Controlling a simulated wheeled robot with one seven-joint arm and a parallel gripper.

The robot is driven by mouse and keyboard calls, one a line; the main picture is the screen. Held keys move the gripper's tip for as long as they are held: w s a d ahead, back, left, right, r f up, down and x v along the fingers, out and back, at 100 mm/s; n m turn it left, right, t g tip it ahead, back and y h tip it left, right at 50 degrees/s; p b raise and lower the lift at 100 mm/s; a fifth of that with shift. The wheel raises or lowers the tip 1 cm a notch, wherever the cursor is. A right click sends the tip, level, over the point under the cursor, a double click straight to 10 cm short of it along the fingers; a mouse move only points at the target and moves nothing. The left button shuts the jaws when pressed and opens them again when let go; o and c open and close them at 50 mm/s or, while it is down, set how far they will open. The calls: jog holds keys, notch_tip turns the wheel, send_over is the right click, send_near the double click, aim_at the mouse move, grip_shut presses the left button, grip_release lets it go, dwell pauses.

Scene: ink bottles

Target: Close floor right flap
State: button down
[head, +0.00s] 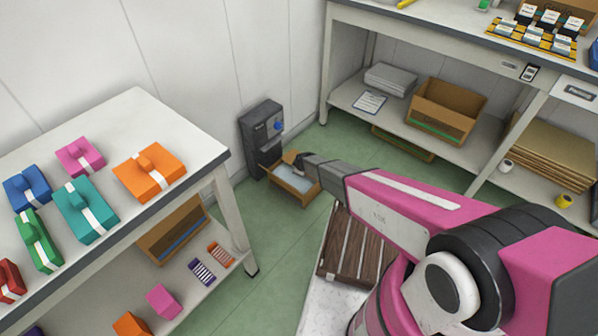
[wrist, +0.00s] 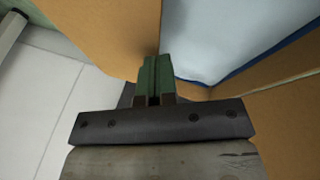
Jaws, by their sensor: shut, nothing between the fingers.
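An open cardboard box (head: 283,188) stands on the green floor in front of a dark grey machine, with pale material inside. In the wrist view, a broad cardboard panel (wrist: 105,32) fills the upper left, and the pale inside (wrist: 215,35) with a blue edge lies right of it. More cardboard (wrist: 285,110) runs along the right. I cannot tell which panel is the right flap. My gripper (head: 301,159) is at the box's far right side in the head view. In the wrist view its green fingers (wrist: 154,70) are together and empty, close beside the panel; contact is unclear.
The dark grey machine (head: 261,140) stands behind the box. A table with colourful wrapped blocks (head: 149,172) is at left. A shelf bench (head: 345,95) with cartons is at back right. A slatted wooden pallet (head: 345,250) lies under my arm. Green floor is clear between table and pallet.

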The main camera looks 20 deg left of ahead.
jog(key=s+r, duration=0.7)
jog(key=s, duration=0.2)
jog(key=shift+s, duration=0.4)
jog(key=w+d+r+m+h, duration=0.1)
jog(key=w+d+r+m, duration=0.15)
jog(key=d+r, duration=0.45)
jog(key=w+d+r+m+h, duration=0.1)
jog(key=d+r+m, duration=0.3)
jog(key=d, duration=0.5)
jog(key=s+d+r+m+g, duration=0.1)
jog(key=s+d+r+m, duration=0.2)
jog(key=d+r, duration=0.5)
jog(key=s+d+r+m+g, duration=0.2)
jog(key=s+d+r+m, duration=0.2)
jog(key=d, duration=0.9)
jog(key=s+d+r+m+g+h, duration=0.1)
jog(key=s+d+r+m, duration=0.2)
jog(key=d+r, duration=0.8)
jog(key=shift+s+d+r+g, duration=0.3)
jog(key=shift+s+d+r, duration=0.05)
jog(key=shift+s, duration=0.05)
